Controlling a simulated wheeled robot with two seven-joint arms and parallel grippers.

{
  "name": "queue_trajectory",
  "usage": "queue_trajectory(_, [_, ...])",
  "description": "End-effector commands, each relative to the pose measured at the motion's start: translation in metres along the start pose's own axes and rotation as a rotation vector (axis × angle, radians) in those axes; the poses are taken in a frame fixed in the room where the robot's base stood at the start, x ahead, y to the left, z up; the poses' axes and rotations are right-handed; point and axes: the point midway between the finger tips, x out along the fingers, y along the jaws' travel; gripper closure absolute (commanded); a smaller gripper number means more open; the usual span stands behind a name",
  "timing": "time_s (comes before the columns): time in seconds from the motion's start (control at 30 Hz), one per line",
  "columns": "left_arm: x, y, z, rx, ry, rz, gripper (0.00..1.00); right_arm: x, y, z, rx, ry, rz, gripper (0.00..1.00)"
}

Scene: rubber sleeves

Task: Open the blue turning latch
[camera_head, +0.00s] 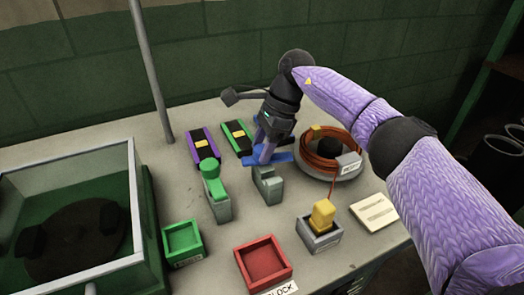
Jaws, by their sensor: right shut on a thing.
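The blue turning latch (282,157) sits around the top of a grey-green block (269,187) in the middle of the table. My right gripper (264,155) points down over it from behind and is shut on the blue latch. The fingers and wrist hide part of the latch, so its exact angle is hard to tell. A similar block (219,208) to the left carries a green latch (211,171). My left gripper is not in view.
A glass-topped case (140,205) fills the left. Green (182,240) and red (263,262) trays stand in front, beside a grey box with a yellow block (323,214). A coil of orange hose (319,147) lies close right of the latch. A pole (150,70) stands behind.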

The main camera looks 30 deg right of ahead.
Motion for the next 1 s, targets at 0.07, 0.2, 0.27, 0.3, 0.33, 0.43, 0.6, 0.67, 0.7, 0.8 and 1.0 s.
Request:
queue_trajectory(0.07, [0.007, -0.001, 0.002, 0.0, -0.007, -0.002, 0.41, 0.002, -0.001, -0.001, -0.047, 0.0, 0.018, 1.0])
queue_trajectory(0.2, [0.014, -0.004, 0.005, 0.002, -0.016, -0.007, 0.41, 0.002, -0.001, -0.001, -0.124, 0.003, 0.05, 1.0])
queue_trajectory(0.27, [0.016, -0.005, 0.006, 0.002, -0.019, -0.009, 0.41, 0.002, -0.001, -0.001, -0.15, 0.004, 0.062, 1.0])
queue_trajectory(0.3, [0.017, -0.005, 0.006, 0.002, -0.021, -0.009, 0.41, 0.001, -0.001, 0.0, -0.166, 0.004, 0.067, 1.0])
queue_trajectory(0.33, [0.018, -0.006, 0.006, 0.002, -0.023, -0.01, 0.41, 0.001, -0.001, 0.0, -0.177, 0.004, 0.072, 1.0])
queue_trajectory(0.43, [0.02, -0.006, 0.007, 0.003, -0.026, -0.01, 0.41, 0.001, -0.001, 0.0, -0.205, 0.005, 0.083, 1.0])
queue_trajectory(0.6, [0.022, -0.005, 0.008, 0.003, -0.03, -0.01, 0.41, 0.0, -0.001, 0.0, -0.232, 0.007, 0.095, 1.0])
queue_trajectory(0.67, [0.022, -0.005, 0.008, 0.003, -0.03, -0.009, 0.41, 0.0, -0.001, 0.0, -0.237, 0.007, 0.097, 1.0])
queue_trajectory(0.7, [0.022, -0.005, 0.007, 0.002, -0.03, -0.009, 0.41, 0.0, -0.001, 0.0, -0.239, 0.007, 0.098, 1.0])
queue_trajectory(0.8, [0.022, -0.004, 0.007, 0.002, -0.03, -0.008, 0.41, 0.0, -0.001, 0.0, -0.241, 0.007, 0.099, 1.0])
queue_trajectory(1.0, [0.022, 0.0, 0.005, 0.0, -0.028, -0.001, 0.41, 0.0, -0.001, 0.0, -0.241, 0.007, 0.099, 1.0])
